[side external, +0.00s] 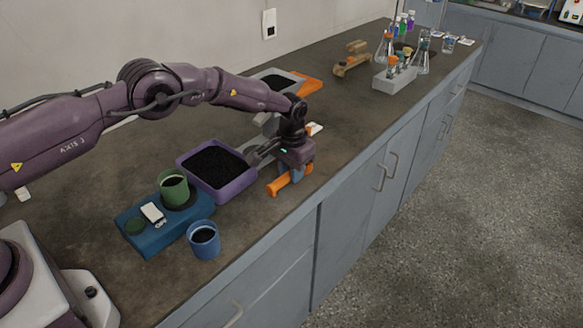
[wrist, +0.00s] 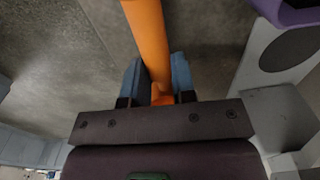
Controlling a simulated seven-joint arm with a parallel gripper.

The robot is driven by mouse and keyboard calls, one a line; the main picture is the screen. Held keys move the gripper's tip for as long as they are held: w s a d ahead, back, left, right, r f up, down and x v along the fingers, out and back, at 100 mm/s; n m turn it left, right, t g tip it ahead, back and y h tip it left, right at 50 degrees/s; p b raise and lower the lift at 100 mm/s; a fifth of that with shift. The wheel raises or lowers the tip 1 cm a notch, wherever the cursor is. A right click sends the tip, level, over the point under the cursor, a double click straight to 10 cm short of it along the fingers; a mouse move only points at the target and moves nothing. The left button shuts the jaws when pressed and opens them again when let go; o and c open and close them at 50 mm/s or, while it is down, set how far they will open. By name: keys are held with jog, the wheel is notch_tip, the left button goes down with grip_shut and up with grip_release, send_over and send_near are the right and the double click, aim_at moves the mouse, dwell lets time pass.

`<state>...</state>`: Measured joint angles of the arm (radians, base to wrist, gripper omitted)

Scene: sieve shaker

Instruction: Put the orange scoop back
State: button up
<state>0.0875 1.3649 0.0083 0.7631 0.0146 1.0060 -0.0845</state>
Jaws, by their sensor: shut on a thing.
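My gripper (side external: 299,170) is low over the front part of the bench, to the right of the purple tray. It is shut on the orange scoop (side external: 279,187), whose handle sticks out to the left below the fingers. In the wrist view the orange handle (wrist: 147,32) runs up between the two blue fingertips (wrist: 156,84). The scoop's bowl is not clearly seen. I cannot tell whether the scoop touches the bench.
The purple tray (side external: 239,186) of dark grains stands left of my gripper. Grey parts and an orange piece (side external: 310,84) lie behind. The bench's front edge is close.

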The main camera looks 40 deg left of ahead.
jog(key=shift+f, duration=0.65)
jog(key=o, duration=0.9)
jog(key=shift+g, duration=0.3)
jog(key=r, duration=0.3)
jog(key=s+r, duration=0.1)
jog(key=r, duration=0.3)
jog(key=s+r, duration=0.1)
jog(key=r, duration=0.2)
jog(key=shift+s+r, duration=0.2)
jog(key=shift+r, duration=0.2)
jog(key=s+a+r+t, duration=0.1)
jog(key=s+a+r, duration=0.2)
jog(key=s+r, duration=1.3)
jog(key=s+r+t, duration=0.2)
jog(key=s+r, duration=0.1)
jog(key=s, duration=0.6)
jog(key=s+a+r+t, duration=0.1)
jog(key=s+r, duration=0.3)
jog(key=s, duration=0.5)
jog(key=shift+s+a+t, duration=0.2)
jog(key=shift+s+t, duration=0.15)
jog(key=shift+t, duration=0.55)
